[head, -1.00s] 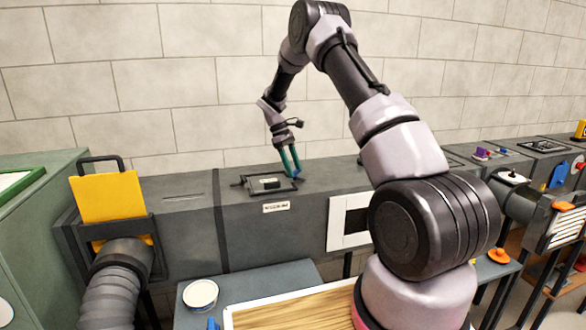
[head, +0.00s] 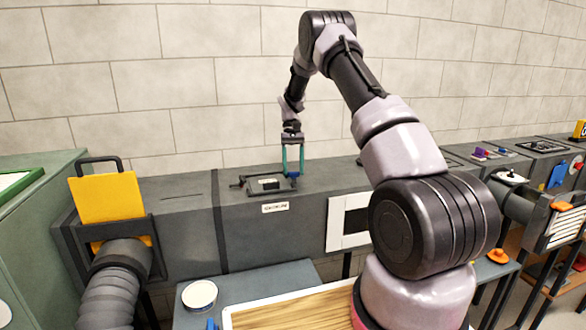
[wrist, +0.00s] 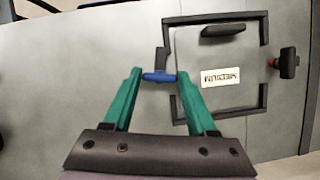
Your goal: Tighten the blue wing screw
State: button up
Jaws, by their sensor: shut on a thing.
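The blue wing screw (wrist: 159,76) sits at the edge of a dark-framed hatch (wrist: 188,110) on top of the grey duct. In the wrist view its wings span the gap between the two green fingers of my gripper (wrist: 160,75), which is shut on it. In the head view my gripper (head: 292,174) points straight down at the right end of the hatch.
The hatch carries a MEDIUM label (wrist: 221,77), a black handle (wrist: 223,30) and a black latch with a red part (wrist: 288,63) on the far side. A yellow plate (head: 106,196) stands in a slot at left. A white round lid (head: 199,294) lies on the lower table.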

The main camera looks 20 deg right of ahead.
jog(key=m+y, duration=0.1)
jog(key=m, duration=0.2)
jog(key=m+t+y, duration=0.1)
jog(key=m, duration=0.3)
jog(key=shift+d+r+t, duration=0.1)
jog(key=shift+d+t, duration=0.1)
jog(key=shift+t, duration=0.1)
jog(key=m+t+y, duration=0.1)
jog(key=m, duration=0.3)
jog(key=shift+s, duration=0.15)
jog(key=shift+m+t, duration=0.7)
jog(key=shift+m, duration=1.1)
jog(key=shift+s, duration=0.1)
jog(key=o, duration=1.4)
jog(key=shift+y, duration=0.3)
jog(key=shift+c, duration=0.2)
jog(key=shift+d, duration=0.1)
